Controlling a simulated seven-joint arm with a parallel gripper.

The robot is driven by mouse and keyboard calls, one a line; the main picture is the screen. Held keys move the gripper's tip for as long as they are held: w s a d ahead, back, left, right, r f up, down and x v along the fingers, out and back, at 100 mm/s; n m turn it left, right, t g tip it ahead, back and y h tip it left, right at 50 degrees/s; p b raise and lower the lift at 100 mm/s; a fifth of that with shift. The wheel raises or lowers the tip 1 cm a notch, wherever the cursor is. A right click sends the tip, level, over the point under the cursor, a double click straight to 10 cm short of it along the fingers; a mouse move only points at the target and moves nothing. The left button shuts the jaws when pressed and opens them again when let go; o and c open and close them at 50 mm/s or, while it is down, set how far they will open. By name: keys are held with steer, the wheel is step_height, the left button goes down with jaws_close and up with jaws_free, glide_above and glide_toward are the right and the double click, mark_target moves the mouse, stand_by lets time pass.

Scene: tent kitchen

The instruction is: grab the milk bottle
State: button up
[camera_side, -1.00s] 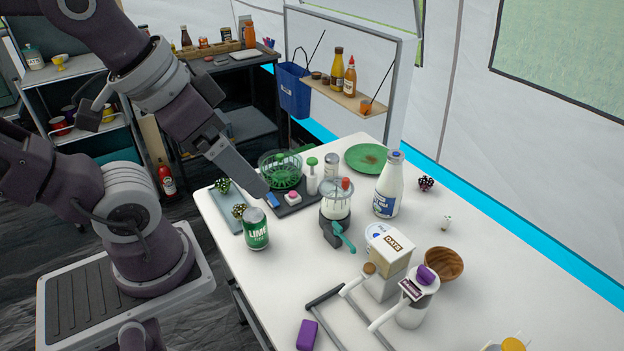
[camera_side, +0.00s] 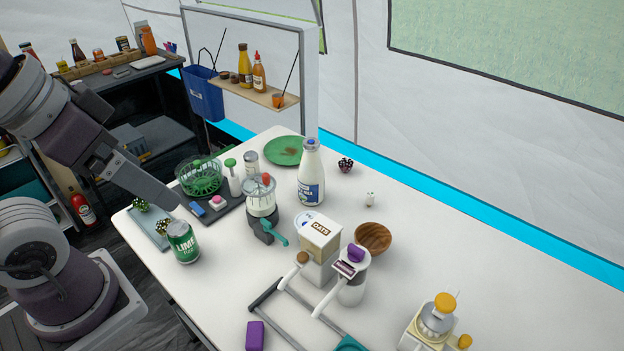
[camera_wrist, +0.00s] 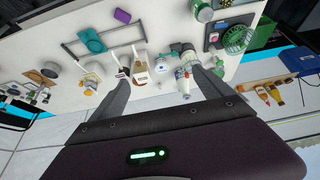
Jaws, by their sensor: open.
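The milk bottle (camera_side: 312,178) is white with a blue label and blue cap. It stands upright toward the back of the white table, in front of the green plate. My gripper (camera_side: 172,203) is seen from the side at the table's left, above the area near the green can, well apart from the bottle. In the wrist view my gripper (camera_wrist: 160,75) has its two fingers spread, with nothing held.
A hand blender jar (camera_side: 261,197) stands between my gripper and the bottle. The lime can (camera_side: 183,242) is near the left edge. The oats carton (camera_side: 320,240) and wooden bowl (camera_side: 374,238) are in front of the bottle.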

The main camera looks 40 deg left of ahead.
steer(key=w+a+f+n+g+h, duration=0.1)
steer(key=w+a+n+g+h, duration=0.15)
steer(key=w+n, duration=0.65)
steer(key=w+a+f+n+g+h, duration=0.1)
steer(key=w+n+g+h, duration=0.15)
steer(key=w, duration=1.25)
steer(key=w+a+f+n+t+h, duration=0.1)
steer(key=w+a+f+n+h, duration=0.4)
steer(key=w+f, duration=0.35)
steer(key=n+t+h, duration=0.2)
steer(key=n+t, duration=0.2)
steer(key=n, duration=0.3)
glide_toward(307, 174)
steer(key=shift+m, duration=0.25)
steer(key=w+d+f, duration=0.2)
steer(key=w+f, duration=0.1)
steer(key=w+d+f, duration=0.2)
steer(key=d+f, duration=0.1)
steer(key=shift+w+d+f, duration=0.2)
steer(key=shift+w, duration=0.2)
steer(key=shift+w+d+f, duration=0.2)
steer(key=shift+d, duration=0.15)
steer(key=c, duration=1.9)
steer(key=shift+r, duration=0.15)
jaws_close()
